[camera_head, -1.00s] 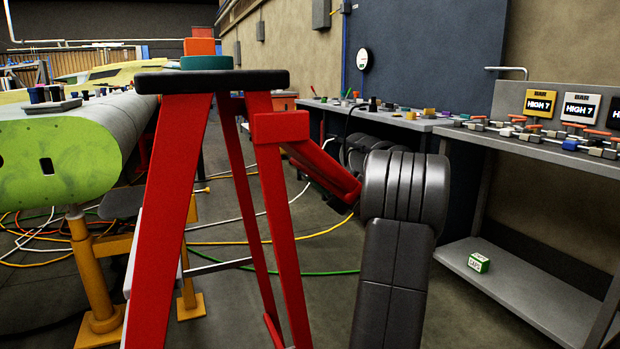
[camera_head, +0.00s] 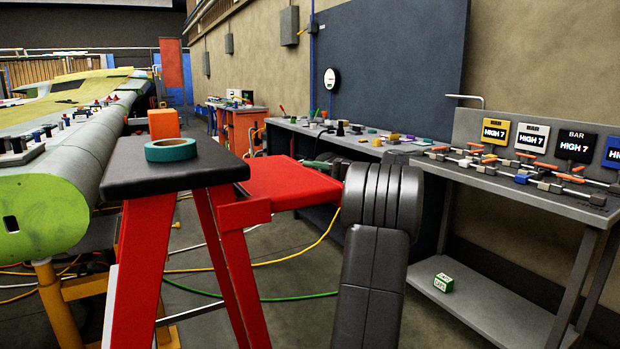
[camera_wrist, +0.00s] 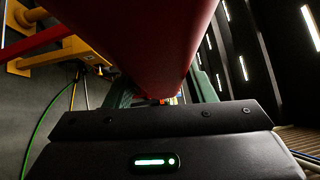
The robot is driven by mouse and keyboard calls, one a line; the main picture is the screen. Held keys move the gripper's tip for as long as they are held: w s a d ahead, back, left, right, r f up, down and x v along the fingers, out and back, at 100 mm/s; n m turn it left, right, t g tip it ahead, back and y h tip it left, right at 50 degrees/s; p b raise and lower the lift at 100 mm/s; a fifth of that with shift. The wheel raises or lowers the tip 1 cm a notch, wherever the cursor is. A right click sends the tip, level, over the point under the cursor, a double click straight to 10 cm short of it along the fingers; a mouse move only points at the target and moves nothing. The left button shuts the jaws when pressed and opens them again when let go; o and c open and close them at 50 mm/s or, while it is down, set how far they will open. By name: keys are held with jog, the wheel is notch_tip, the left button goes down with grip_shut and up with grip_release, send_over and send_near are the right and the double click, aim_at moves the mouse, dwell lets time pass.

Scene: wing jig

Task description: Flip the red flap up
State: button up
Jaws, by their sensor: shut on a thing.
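The red flap (camera_head: 285,182) is hinged on the right side of the red stepladder-like stand (camera_head: 135,275). It sticks out to the right, about level, just below the black top (camera_head: 172,175). In the wrist view the flap's red underside (camera_wrist: 150,40) fills the upper middle. My gripper (camera_wrist: 160,97) is shut on the flap, with a greenish finger on each side of it. In the head view my gripper is mostly hidden behind my dark arm at the flap's far right edge.
A teal tape roll (camera_head: 171,150) and an orange block (camera_head: 163,124) sit on the stand's top. A grey workbench (camera_head: 520,182) with valves and signs stands at right. A green wing part (camera_head: 45,215) is at left. Cables cross the floor.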

jog(key=shift+r, duration=0.6)
jog(key=shift+a+r, duration=0.1)
jog(key=o, duration=1.2)
jog(key=shift+c, duration=0.2)
jog(key=shift+o, duration=0.9)
jog(key=shift+s+a, duration=0.1)
jog(key=shift+d, duration=0.3)
jog(key=p+v, duration=0.2)
jog(key=v, duration=1.1)
jog(key=shift+f, duration=0.3)
